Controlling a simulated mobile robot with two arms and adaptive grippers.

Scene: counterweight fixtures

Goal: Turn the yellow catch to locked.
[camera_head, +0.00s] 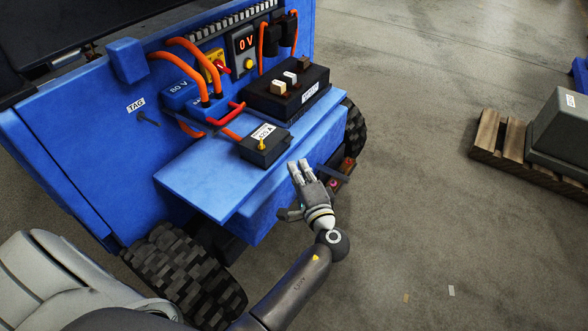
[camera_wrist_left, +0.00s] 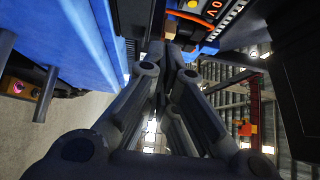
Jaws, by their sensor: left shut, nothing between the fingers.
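A small yellow piece (camera_head: 261,144), which looks like the catch, stands on a dark labelled box (camera_head: 265,153) on the blue machine's shelf. Its exact turned position is too small to read. My left gripper (camera_head: 301,168) is just off the shelf's front right edge, to the right of and below the dark box, apart from the yellow piece. It is shut and empty. In the left wrist view its fingers (camera_wrist_left: 172,62) come together in front of the camera. I cannot make out the catch there. My right gripper is not in view.
The blue shelf (camera_head: 200,175) carries a black box with switches (camera_head: 290,92). Orange cables (camera_head: 183,60) loop to a blue block behind. A display reading 0 V (camera_head: 243,46) stands at the back. A pallet (camera_head: 497,140) with a grey block lies right; floor between is clear.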

